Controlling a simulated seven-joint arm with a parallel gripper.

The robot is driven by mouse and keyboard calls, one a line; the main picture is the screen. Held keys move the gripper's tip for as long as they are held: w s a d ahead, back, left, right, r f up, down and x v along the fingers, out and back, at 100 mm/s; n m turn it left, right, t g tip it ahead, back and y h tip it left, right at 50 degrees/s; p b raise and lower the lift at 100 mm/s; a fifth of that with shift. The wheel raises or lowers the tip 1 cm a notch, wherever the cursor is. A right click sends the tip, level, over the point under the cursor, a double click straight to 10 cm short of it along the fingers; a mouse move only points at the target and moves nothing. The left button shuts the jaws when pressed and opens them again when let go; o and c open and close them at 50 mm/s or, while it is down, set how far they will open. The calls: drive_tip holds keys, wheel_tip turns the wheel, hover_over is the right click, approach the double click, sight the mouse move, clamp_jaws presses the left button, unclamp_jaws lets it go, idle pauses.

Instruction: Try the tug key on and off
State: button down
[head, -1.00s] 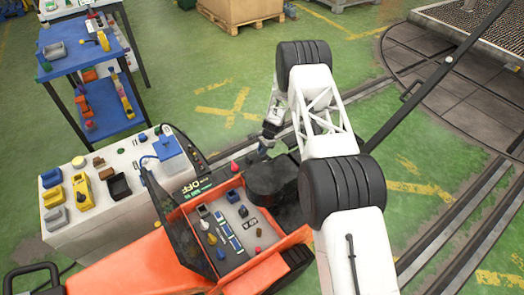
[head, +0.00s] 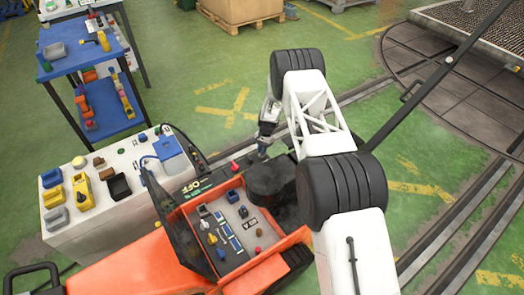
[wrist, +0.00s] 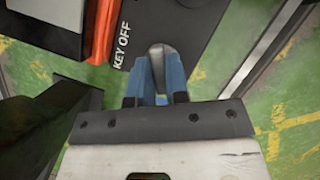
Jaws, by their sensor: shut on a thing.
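The orange tug (head: 140,262) stands at the lower middle of the head view, with a dark panel (head: 195,187) along its far edge. In the wrist view the panel (wrist: 175,22) carries the white words KEY OFF. My gripper (head: 262,155) is over the right end of this panel in the head view. In the wrist view its blue fingers (wrist: 158,68) are shut on a grey, rounded piece, which looks like the tug key (wrist: 157,49). The fingers hide its lower part, so I cannot tell whether it sits in the switch.
A red knob (head: 235,165) stands on the panel left of my gripper. A black seat (head: 270,182) is close below it. A white bench (head: 95,232) with several coloured pieces is at left. Rails (head: 455,225) and green floor lie to the right.

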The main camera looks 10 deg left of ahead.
drive_tip(key=n+h, duration=0.2)
drive_tip(key=n, duration=0.3)
drive_tip(key=shift+a+n, duration=0.15)
drive_tip(key=shift+n, duration=0.15)
drive_tip(key=n+h, duration=0.1)
drive_tip(key=n, duration=0.2)
drive_tip(key=n+t+h, duration=0.1)
drive_tip(key=n, duration=0.2)
drive_tip(key=shift+h, duration=0.3)
drive_tip(key=c, duration=1.1)
unclamp_jaws()
drive_tip(key=shift+r, duration=0.15)
drive_tip(key=shift+v, duration=3.8)
drive_tip(key=shift+s, duration=0.1)
